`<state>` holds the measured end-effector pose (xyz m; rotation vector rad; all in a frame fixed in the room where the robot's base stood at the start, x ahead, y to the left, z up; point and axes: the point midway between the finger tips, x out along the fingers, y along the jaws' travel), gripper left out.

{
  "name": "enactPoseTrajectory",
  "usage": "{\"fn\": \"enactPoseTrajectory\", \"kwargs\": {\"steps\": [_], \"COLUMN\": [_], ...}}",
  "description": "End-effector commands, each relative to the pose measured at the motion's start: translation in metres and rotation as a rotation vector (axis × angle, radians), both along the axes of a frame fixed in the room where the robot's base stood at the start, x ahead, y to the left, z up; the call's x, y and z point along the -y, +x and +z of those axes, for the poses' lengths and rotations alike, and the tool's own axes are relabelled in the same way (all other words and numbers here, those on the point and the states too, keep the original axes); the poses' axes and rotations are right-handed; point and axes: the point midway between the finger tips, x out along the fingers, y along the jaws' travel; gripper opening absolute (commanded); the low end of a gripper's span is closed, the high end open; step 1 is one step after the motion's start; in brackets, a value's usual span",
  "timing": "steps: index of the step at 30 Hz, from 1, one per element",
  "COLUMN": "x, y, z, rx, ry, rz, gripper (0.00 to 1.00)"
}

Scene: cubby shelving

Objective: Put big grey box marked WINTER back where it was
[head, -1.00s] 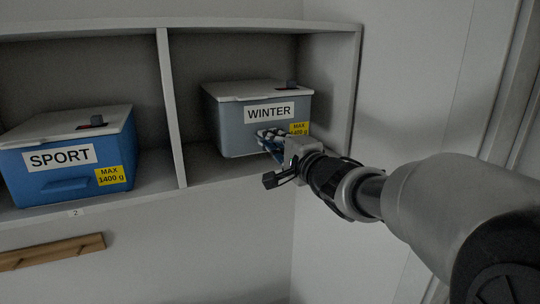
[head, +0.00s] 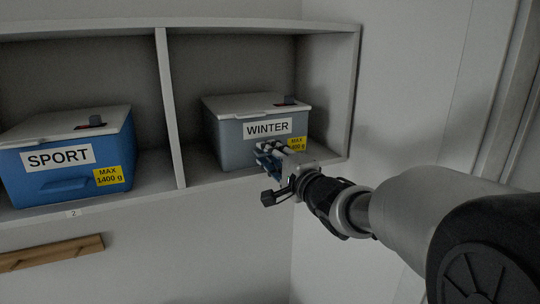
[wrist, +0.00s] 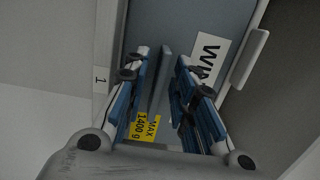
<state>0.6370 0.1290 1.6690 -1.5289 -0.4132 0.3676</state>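The big grey box marked WINTER (head: 232,137) sits upright on the floor of the right-hand cubby, its white lid closed. Its label and yellow MAX 1400 g sticker face out. My gripper (head: 266,153) is at the box's front, below the WINTER label, and hides part of the front and the sticker. In the wrist view, the box's grey handle (wrist: 164,77) stands between the two blue-padded fingers of my gripper (wrist: 162,85). The fingers are apart, with a visible gap on the handle's left side, so the gripper looks open around it.
A blue box marked SPORT (head: 67,183) stands in the cubby to the left, beyond the upright divider (head: 170,108). The cubby's right side panel (head: 350,90) is close to the WINTER box. A wooden rail (head: 50,252) is on the wall below.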

Motion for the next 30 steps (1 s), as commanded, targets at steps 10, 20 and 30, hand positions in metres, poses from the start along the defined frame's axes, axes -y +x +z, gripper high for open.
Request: {"fn": "enactPoseTrajectory", "kwargs": {"steps": [10,20,30], "x": [0.0,0.028,0.054], "y": [0.0,-0.048,-0.099], "z": [0.003,0.002,0.001], "rx": [0.001,0.002,0.001], "ry": [0.0,0.0,0.0], "rz": [0.0,-0.004,-0.001], "gripper": [0.27,0.27,0.27]}}
